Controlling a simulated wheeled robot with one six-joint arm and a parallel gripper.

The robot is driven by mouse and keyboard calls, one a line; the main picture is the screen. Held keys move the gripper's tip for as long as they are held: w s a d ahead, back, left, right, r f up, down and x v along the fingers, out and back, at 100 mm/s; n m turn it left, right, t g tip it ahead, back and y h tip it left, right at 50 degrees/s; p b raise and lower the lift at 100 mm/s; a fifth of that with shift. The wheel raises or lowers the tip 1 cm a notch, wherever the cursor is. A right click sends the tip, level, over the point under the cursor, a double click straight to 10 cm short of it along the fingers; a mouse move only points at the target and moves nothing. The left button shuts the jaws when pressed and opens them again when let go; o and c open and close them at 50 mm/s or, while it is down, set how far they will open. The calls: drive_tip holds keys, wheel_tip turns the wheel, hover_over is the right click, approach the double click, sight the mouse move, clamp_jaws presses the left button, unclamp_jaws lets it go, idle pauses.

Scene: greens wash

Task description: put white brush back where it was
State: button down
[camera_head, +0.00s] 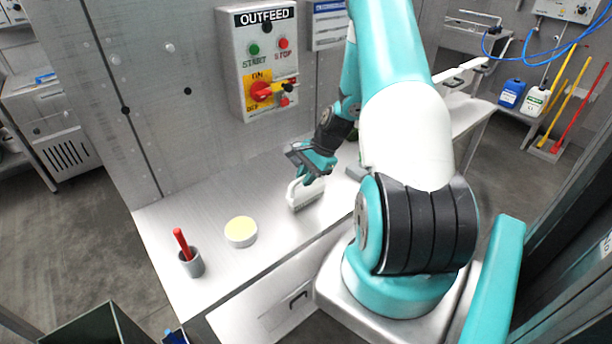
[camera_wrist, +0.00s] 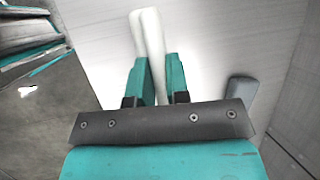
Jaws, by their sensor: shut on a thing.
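The white brush (camera_head: 306,194) is at my gripper, over the steel worktop, with its bristle side facing down toward the surface. I cannot tell whether the bristles touch the worktop. My gripper (camera_head: 317,174) is shut on the brush's white handle. In the wrist view the white handle (camera_wrist: 149,38) runs up between the two teal fingers of my gripper (camera_wrist: 160,82). The worktop (camera_head: 190,215) extends to the left of the brush.
An OUTFEED control box (camera_head: 258,65) hangs on the wall behind. A grey block (camera_wrist: 241,89) lies right of my gripper.

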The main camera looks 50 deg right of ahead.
drive_tip(key=shift+f, duration=0.3)
drive_tip(key=c, duration=1.1)
unclamp_jaws()
drive_tip(key=b+v, duration=0.3)
drive_tip(key=v, duration=0.9)
drive_tip(key=w+a+r+n+g, duration=0.1)
drive_tip(key=a+r+n, duration=0.35)
drive_tip(key=a, duration=0.45)
drive_tip(key=w+a+r+n, duration=0.1)
drive_tip(key=a+r+n, duration=0.2)
drive_tip(key=a+n, duration=0.35)
drive_tip(key=w+a+r+n+g, duration=0.1)
drive_tip(key=a+r+n, duration=0.2)
drive_tip(key=a, duration=0.7)
drive_tip(key=s+a+r+n, duration=0.2)
drive_tip(key=s+a+n, duration=0.4)
drive_tip(key=s+a, duration=0.1)
drive_tip(key=s+a+r+n+g, duration=0.1)
drive_tip(key=s+a+r+n, duration=0.1)
drive_tip(key=s+a+n, duration=0.5)
drive_tip(key=a, duration=0.2)
drive_tip(key=shift+s+a+r, duration=0.25)
drive_tip(key=shift+s+r, duration=0.1)
drive_tip(key=shift+s, duration=0.05)
